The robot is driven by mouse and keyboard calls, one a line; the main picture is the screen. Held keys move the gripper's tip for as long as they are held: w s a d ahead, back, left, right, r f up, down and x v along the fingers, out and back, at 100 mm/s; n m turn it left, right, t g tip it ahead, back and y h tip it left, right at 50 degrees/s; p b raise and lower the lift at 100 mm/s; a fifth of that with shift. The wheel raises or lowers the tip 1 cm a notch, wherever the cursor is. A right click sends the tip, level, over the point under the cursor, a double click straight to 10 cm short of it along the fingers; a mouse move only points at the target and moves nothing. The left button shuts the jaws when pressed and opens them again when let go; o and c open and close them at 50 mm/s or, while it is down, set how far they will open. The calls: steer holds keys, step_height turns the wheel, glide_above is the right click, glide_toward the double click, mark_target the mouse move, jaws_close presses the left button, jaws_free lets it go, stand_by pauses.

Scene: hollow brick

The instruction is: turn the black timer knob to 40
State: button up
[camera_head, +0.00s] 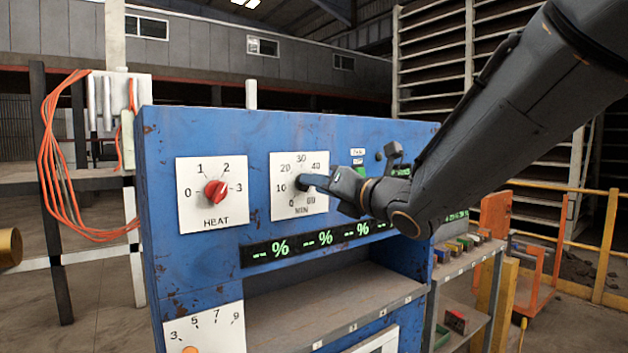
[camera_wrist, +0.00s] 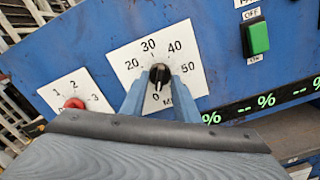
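The black timer knob (camera_wrist: 159,73) sits at the middle of a white dial plate (camera_wrist: 120,52) marked from 0 to 60 MIN. Its white pointer line faces down toward the 0. In the head view, the knob (camera_head: 301,183) is partly hidden by my gripper (camera_head: 312,181), which reaches in from the right. In the wrist view, the two blue fingers of my gripper (camera_wrist: 160,88) stand one on each side of the knob. A gap shows between each finger and the knob, so the gripper looks open around it. The 10 and 60 are hidden in the wrist view.
A red HEAT knob (camera_head: 215,192) on its own plate is to the left. A green switch (camera_wrist: 257,38) is to the right of the timer. A green percent display (camera_head: 300,244) runs below. A shelf opening (camera_head: 320,300) lies under the display.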

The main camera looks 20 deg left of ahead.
steer(key=shift+w+a, duration=0.45)
steer(key=shift+a, duration=0.05)
